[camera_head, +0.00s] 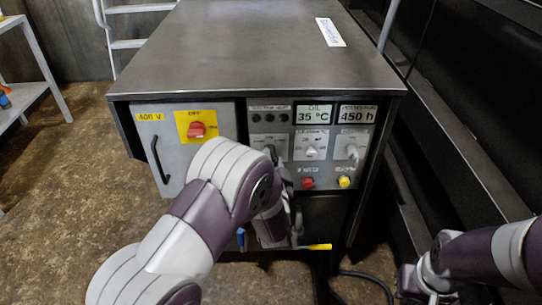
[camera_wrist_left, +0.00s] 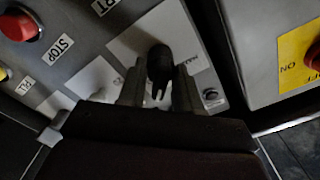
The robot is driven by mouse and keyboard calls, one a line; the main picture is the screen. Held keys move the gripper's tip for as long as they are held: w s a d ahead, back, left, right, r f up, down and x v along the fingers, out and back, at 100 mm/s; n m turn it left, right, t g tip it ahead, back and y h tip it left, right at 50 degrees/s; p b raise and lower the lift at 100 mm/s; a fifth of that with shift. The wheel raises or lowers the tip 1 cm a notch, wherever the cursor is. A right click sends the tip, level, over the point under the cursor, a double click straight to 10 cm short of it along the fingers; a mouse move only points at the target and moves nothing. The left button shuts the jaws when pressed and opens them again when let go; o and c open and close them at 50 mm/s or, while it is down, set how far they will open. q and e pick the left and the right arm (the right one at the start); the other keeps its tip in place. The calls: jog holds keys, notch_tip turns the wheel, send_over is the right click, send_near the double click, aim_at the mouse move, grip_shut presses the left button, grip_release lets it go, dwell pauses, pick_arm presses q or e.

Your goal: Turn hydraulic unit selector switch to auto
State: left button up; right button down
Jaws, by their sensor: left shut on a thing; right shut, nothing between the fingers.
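The selector switch is a black knob (camera_wrist_left: 160,60) on a light plate in the left wrist view. My left gripper (camera_wrist_left: 158,85) is shut on this knob, with one finger on each side. Small lettering shows on the plate beside the knob, but I cannot read which position it points to. In the head view, the hydraulic unit (camera_head: 260,60) is a grey cabinet with a control panel. My left arm reaches to the left part of its switch row and hides most of the held knob and the gripper. My right gripper is not clearly visible.
A red switch on a yellow plate (camera_head: 197,129) sits left of my left arm. Two other selectors (camera_head: 311,152), (camera_head: 352,150), a red button (camera_head: 307,183) and a yellow button (camera_head: 344,182) are close by. A yellow-handled lever (camera_head: 318,247) sticks out below.

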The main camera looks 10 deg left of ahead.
pick_arm(q)
jog(key=shift+m, duration=0.3)
jog(key=shift+f, duration=0.1)
jog(key=o, duration=0.7)
jog(key=shift+s+d, duration=0.1)
jog(key=shift+s, duration=0.15)
jog(key=p+v, duration=0.3)
jog(key=v, duration=0.9)
jog(key=shift+s, duration=0.15)
